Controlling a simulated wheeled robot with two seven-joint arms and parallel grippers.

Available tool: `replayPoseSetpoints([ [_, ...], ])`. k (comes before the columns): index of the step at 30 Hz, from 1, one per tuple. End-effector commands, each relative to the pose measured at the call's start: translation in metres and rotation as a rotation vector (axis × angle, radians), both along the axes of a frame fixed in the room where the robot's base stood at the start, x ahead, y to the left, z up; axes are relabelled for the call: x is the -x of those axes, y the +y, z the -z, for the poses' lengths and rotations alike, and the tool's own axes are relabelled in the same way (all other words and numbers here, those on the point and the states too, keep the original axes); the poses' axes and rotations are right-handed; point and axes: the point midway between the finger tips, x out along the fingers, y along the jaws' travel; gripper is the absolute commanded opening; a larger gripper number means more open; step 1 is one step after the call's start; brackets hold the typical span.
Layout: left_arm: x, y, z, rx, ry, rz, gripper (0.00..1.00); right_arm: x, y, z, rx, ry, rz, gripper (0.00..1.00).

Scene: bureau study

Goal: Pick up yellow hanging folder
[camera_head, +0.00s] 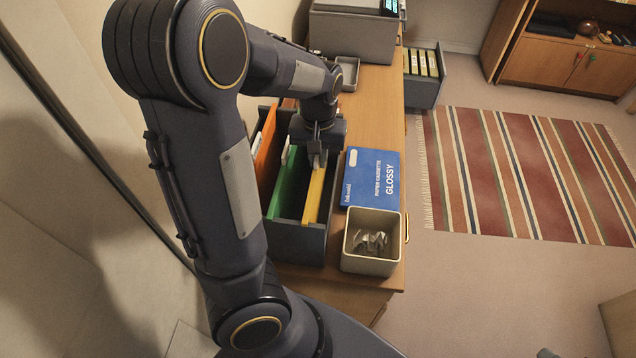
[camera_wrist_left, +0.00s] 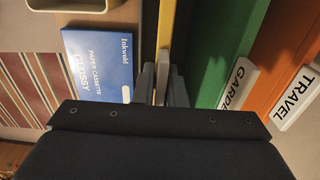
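The yellow hanging folder (camera_head: 314,196) stands in a dark open file box (camera_head: 296,240) on the desk, to the right of a green folder (camera_head: 288,184) and an orange folder (camera_head: 265,150). My left gripper (camera_head: 317,160) reaches down over the far part of the yellow folder. In the left wrist view the fingers (camera_wrist_left: 162,88) lie on both sides of its pale tab, with no clear gap, and the yellow folder (camera_wrist_left: 166,24) runs up from there. The folder still sits down in the box. My right gripper is not in view.
A blue paper box (camera_head: 371,178) and a pale bin (camera_head: 372,263) with clear items stand right of the file box. A grey printer-like machine (camera_head: 352,35) and a small tray (camera_head: 347,74) are farther back. An open drawer (camera_head: 424,90) juts out right. The striped rug (camera_head: 520,175) is clear.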

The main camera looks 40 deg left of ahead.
Motion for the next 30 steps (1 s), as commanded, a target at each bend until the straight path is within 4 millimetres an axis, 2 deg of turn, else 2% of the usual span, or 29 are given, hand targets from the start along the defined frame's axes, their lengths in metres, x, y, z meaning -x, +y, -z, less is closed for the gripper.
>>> replayPoseSetpoints([
  [2,0.000,0.000,0.000,0.000,0.000,0.000,0.00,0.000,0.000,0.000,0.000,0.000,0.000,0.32],
  [19,-0.001,0.000,-0.006,0.001,-0.002,0.001,0.00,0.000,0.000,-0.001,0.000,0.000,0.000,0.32],
  [23,-0.001,0.000,-0.019,0.002,-0.005,0.002,0.00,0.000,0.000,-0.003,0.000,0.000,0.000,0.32],
  [30,-0.001,0.000,-0.062,0.002,-0.007,0.000,0.00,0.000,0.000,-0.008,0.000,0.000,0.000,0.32],
])
